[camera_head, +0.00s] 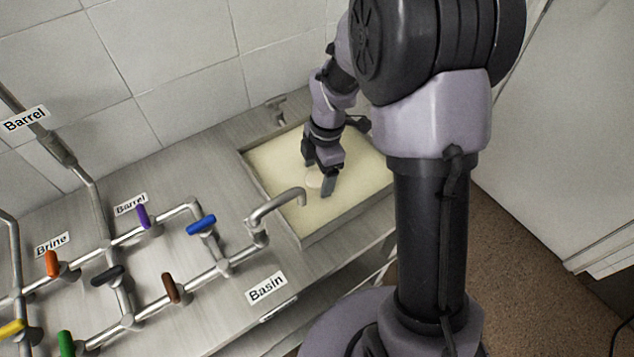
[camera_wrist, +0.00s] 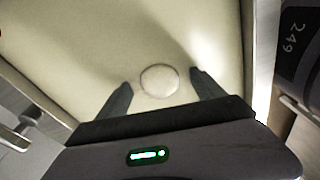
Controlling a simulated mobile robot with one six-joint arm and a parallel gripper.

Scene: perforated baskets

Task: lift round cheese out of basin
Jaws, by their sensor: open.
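The round cheese (camera_wrist: 159,81) shows in the wrist view as a pale disc in the cream-coloured liquid, just beyond and between my fingertips. In the head view the cheese (camera_head: 313,179) is a small pale patch, partly hidden by my gripper. The basin (camera_head: 301,238) is a rectangular metal tub filled with pale liquid, set in the counter. My gripper (camera_head: 323,187) is over the basin, pointing down, with its fingers apart on either side of the cheese. It also shows open and empty in the wrist view (camera_wrist: 163,82). I cannot tell how deep the fingertips are.
A curved metal faucet (camera_head: 275,205) reaches over the basin's near left edge. A small tap (camera_head: 276,108) stands at its back edge. Pipes with coloured valve handles, such as a blue one (camera_head: 201,225), cover the counter's left. A tiled wall (camera_head: 180,60) stands behind.

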